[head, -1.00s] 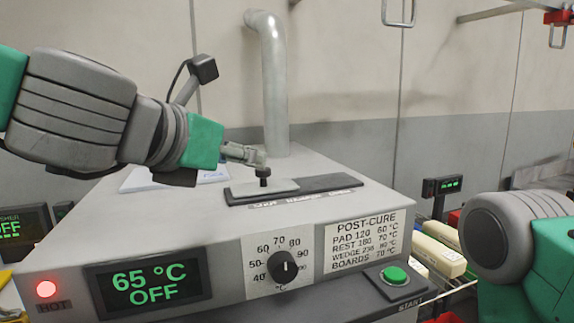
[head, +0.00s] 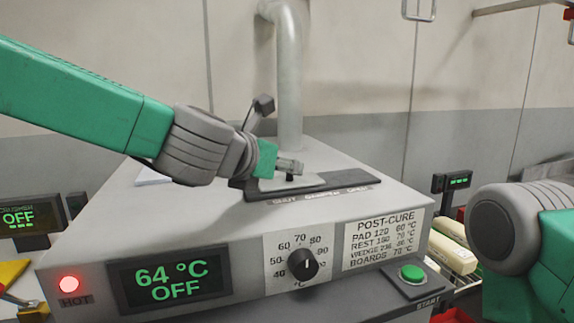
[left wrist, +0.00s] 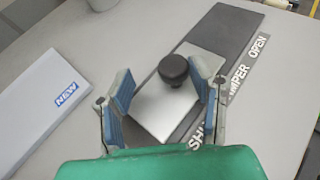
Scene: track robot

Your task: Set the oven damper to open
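The oven damper is a pale metal slide plate (head: 306,182) with a black knob (head: 290,178) on a dark track (head: 345,180) on the oven top. The plate covers the left and middle part of the track, a little in from the SHUT end; bare track shows toward OPEN at right. In the left wrist view the knob (left wrist: 174,70) stands on the plate (left wrist: 160,108), between the fingers of my left gripper (left wrist: 165,75). The fingers are spread, with gaps visible on both sides of the knob. My right gripper is out of view; only its arm shows at right.
A metal flue pipe (head: 289,80) rises behind the track. A white NEW sheet (left wrist: 62,100) lies left of it.

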